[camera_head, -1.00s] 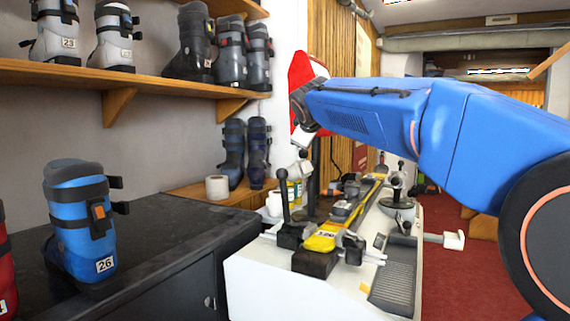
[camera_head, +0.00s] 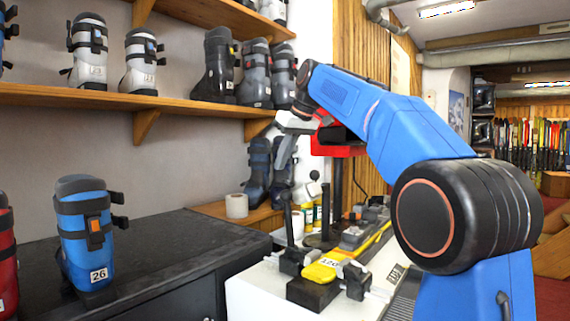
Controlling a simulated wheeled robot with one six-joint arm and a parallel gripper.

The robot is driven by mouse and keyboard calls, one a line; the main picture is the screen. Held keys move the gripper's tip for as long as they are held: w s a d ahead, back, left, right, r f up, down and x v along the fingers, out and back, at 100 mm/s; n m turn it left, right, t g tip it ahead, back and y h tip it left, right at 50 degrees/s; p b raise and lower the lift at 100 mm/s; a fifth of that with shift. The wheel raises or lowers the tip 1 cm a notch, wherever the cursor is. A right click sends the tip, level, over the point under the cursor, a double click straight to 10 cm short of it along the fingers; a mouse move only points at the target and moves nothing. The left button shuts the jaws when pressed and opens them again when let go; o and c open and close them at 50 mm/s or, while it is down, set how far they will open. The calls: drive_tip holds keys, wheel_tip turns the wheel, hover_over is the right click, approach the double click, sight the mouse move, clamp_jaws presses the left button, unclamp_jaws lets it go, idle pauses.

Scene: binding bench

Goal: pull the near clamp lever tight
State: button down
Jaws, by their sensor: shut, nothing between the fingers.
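The near clamp (camera_head: 291,261) sits at the near end of the white bench, with its dark lever (camera_head: 288,219) standing roughly upright and a black knob on top. A second dark clamp body (camera_head: 355,281) is to the right of the block. My gripper (camera_head: 283,162) is above and just behind the lever's top in the picture, pointing down. Its fingers are shut and empty. I cannot tell whether they touch the lever; a small gap seems to show.
The white bench (camera_head: 255,293) has a long yellow bar (camera_head: 376,240) running back. A black counter (camera_head: 150,250) stands at left with a blue boot (camera_head: 87,235) on it. A paper roll (camera_head: 236,206), bottles and more boots are behind the clamp.

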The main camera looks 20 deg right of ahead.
drive_tip(key=shift+f, duration=3.7)
drive_tip(key=shift+s, duration=0.1)
drive_tip(key=shift+s+d+r+t+y, duration=0.1)
drive_tip(key=shift+s+d+t+y, duration=0.2)
drive_tip(key=shift+s+d, duration=0.3)
drive_tip(key=shift+s+d+r+t+y, duration=0.1)
drive_tip(key=shift+s+d+t+y, duration=0.1)
drive_tip(key=shift+s+d+t, duration=0.35)
drive_tip(key=s, duration=0.1)
drive_tip(key=s+d, duration=0.1)
drive_tip(key=s, duration=0.1)
drive_tip(key=s+d+f, duration=0.1)
drive_tip(key=shift+s+d, duration=0.25)
drive_tip(key=shift+s, duration=0.05)
